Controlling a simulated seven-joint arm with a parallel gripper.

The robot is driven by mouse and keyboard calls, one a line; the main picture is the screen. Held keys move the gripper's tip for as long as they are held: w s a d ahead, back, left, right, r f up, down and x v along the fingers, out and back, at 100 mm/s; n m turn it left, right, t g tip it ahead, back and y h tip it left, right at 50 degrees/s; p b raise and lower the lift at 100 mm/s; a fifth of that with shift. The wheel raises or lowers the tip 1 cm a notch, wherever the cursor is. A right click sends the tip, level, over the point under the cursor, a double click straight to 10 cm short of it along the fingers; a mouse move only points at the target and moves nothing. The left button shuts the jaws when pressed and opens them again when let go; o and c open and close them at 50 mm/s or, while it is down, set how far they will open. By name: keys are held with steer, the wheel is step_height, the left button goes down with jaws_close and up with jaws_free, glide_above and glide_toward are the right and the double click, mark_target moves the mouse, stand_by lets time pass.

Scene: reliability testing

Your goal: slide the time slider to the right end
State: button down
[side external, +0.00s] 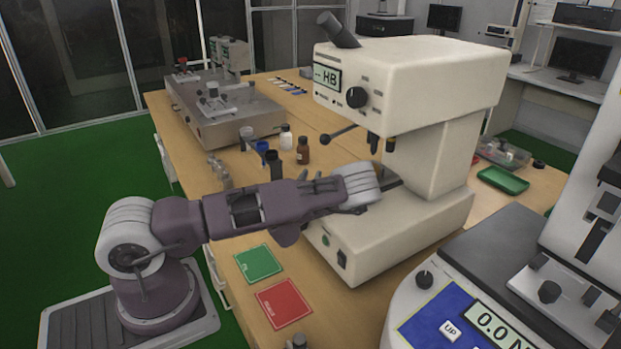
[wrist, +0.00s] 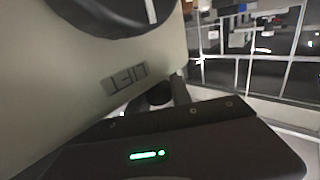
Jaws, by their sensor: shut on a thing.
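The cream hardness tester (side external: 412,72) stands on the wooden bench, with an "HB" display (side external: 327,77) and a black knob (side external: 357,98) on its head. Small controls sit below the display, but I cannot make out which is the time slider. My arm reaches across the bench to the tester's front, and its wrist hides most of the gripper there. In the wrist view my gripper (wrist: 172,92) is shut on a small dark part (wrist: 158,94), close to the cream face with a dark label (wrist: 124,80). The label's lettering looks upside down. A large black round part (wrist: 108,14) is above it.
Small bottles, including a brown one (side external: 303,150), stand on the bench behind my arm. A green card (side external: 259,263) and a red card (side external: 283,303) lie at the bench front. Another instrument (side external: 470,300) crowds the right foreground. A green tray (side external: 502,180) is behind.

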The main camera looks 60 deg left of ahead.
steer(key=d, duration=0.5)
steer(key=shift+d, duration=0.35)
steer(key=c, duration=1.1)
jaws_free()
steer(key=shift+c, duration=0.2)
steer(key=v, duration=0.7)
steer(key=shift+s, duration=0.1)
